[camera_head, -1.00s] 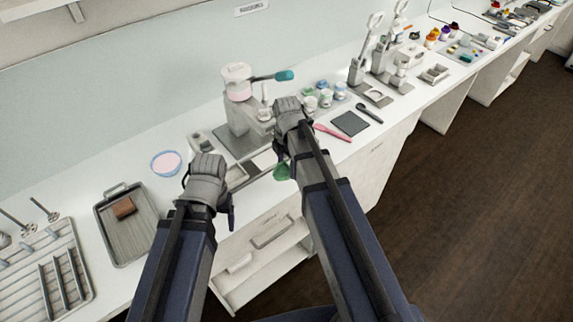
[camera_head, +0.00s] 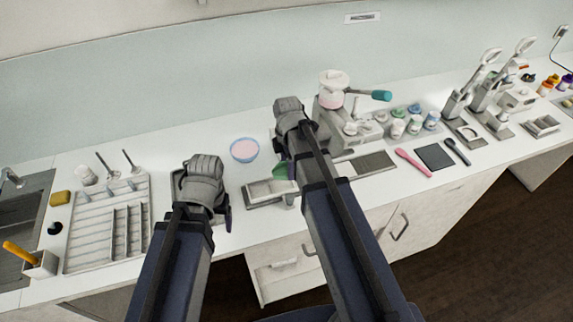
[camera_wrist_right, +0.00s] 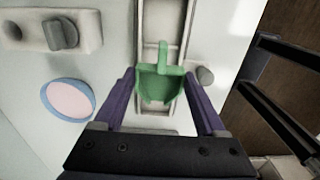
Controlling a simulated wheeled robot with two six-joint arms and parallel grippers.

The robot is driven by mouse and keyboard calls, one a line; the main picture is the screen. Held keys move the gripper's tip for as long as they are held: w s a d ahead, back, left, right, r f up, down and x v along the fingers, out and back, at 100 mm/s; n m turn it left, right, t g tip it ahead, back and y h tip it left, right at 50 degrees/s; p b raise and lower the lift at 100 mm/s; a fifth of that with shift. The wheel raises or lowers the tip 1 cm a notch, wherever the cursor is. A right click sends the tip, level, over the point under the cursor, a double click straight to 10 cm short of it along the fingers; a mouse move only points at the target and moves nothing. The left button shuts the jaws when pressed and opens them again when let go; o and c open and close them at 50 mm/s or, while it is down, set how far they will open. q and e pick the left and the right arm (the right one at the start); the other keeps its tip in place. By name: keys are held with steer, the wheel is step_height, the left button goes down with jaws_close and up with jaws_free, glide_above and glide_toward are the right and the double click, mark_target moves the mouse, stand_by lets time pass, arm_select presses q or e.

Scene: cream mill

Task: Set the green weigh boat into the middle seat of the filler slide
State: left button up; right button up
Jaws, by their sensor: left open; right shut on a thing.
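My right gripper (camera_wrist_right: 160,100) is shut on the green weigh boat (camera_wrist_right: 161,84), which sits between its fingers in the right wrist view. In the head view only part of the green boat (camera_head: 284,171) shows beside my right gripper (camera_head: 290,150). The pale filler slide (camera_head: 262,193) lies at the counter's front, below the boat. Its channel (camera_wrist_right: 164,22) runs behind the boat in the wrist view; the boat hides part of it, and I cannot tell whether they touch.
A blue-rimmed bowl with pink contents (camera_head: 244,150) stands behind the slide. The mill with a teal handle (camera_head: 334,95) and several jars (camera_head: 414,124) stand right. A slotted rack (camera_head: 95,225) is at left. The counter front edge is close.

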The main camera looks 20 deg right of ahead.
arm_select(q)
steer(key=shift+f+b, duration=1.8)
steer(key=shift+f, duration=0.1)
arm_select(e)
steer(key=shift+f, duration=1.9)
arm_select(q)
steer(key=shift+f+b, duration=0.55)
steer(key=shift+b, duration=0.05)
arm_select(e)
steer(key=shift+f, duration=0.55)
arm_select(q)
steer(key=shift+f+b, duration=0.3)
steer(key=shift+f, duration=0.05)
arm_select(e)
steer(key=shift+f, duration=0.3)
